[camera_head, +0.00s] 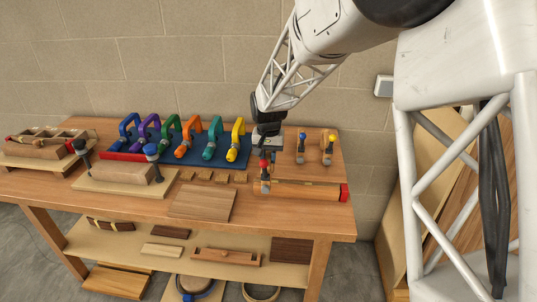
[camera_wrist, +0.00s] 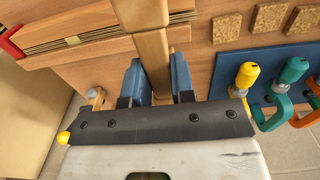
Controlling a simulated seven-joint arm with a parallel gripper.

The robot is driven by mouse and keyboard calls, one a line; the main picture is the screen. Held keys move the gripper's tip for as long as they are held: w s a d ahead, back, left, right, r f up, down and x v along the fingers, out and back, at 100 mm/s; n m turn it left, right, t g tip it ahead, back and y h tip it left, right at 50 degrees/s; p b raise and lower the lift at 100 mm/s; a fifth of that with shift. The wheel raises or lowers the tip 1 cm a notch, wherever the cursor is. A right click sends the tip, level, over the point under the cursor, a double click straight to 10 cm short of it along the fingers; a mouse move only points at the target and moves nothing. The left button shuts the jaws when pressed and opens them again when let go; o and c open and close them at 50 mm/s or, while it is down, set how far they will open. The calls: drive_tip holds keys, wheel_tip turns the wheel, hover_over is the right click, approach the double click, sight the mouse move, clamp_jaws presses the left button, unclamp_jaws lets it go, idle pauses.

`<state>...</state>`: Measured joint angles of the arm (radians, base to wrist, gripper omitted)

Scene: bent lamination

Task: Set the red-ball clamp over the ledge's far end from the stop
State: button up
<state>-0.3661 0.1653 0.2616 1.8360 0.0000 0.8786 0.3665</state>
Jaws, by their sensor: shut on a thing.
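The red-ball clamp (camera_head: 264,178) is upright at the left end of the ledge (camera_head: 305,190), with its red ball (camera_head: 264,162) just below my gripper (camera_head: 267,140). The red stop (camera_head: 344,193) is at the ledge's opposite, right end. In the wrist view, my gripper (camera_wrist: 157,82) is shut on the clamp's tan bar (camera_wrist: 153,55), between its blue fingers. The clamp's wide head (camera_wrist: 141,14) lies across the end of the layered strips (camera_wrist: 75,28), and the red stop (camera_wrist: 10,42) shows at upper left. I cannot tell whether the clamp touches the ledge.
A blue-ball clamp (camera_head: 301,148) and a yellow-ball clamp (camera_head: 327,150) stand behind the ledge. Several colored clamps stand on a blue mat (camera_head: 172,155) to the left. A wooden board (camera_head: 203,203) and small cork blocks (camera_head: 203,175) lie left of the ledge.

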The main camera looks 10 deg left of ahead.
drive_tip(key=shift+f, duration=0.85)
idle(0.5)
drive_tip(key=shift+f, duration=1.3)
drive_tip(key=shift+f, duration=0.4)
idle(0.9)
drive_tip(key=o, duration=1)
drive_tip(key=shift+c, duration=0.2)
drive_tip(key=shift+r, duration=0.1)
drive_tip(key=shift+r, duration=3.85)
drive_tip(key=shift+r, duration=0.1)
drive_tip(key=shift+r, duration=2.85)
